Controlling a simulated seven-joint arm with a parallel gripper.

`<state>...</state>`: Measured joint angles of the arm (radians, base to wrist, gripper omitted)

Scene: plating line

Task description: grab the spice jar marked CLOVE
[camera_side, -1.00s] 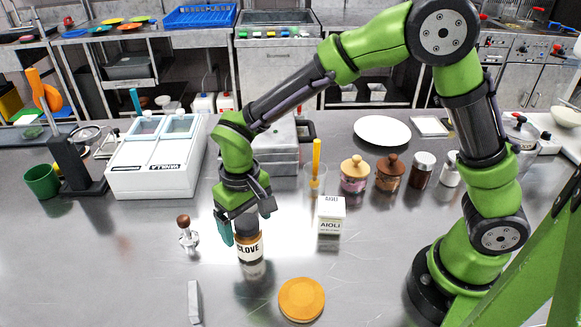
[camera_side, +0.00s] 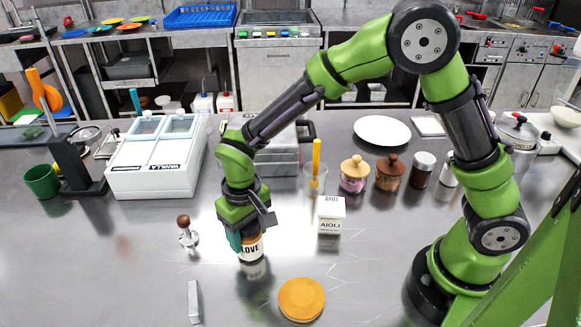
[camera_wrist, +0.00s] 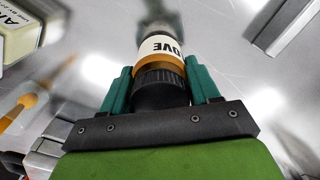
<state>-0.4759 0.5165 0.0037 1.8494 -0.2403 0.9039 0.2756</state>
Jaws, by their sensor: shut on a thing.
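The spice jar marked CLOVE (camera_side: 252,247) is an amber jar with a white label and a dark lid. It stands upright on the steel counter, or very close above it; I cannot tell which. My gripper (camera_side: 243,238) points down over it from above. In the wrist view the jar (camera_wrist: 160,52) sits between the two teal fingers of my gripper (camera_wrist: 163,85), which are shut on it around the dark lid. Part of the label is hidden by a finger in the side view.
A white AIOLI box (camera_side: 331,215) stands to the right. An orange round lid (camera_side: 301,299) lies in front. A small tamper (camera_side: 187,232) and a grey bar (camera_side: 194,302) are to the left. More jars (camera_side: 388,173) stand at the back right. Bare counter surrounds the CLOVE jar.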

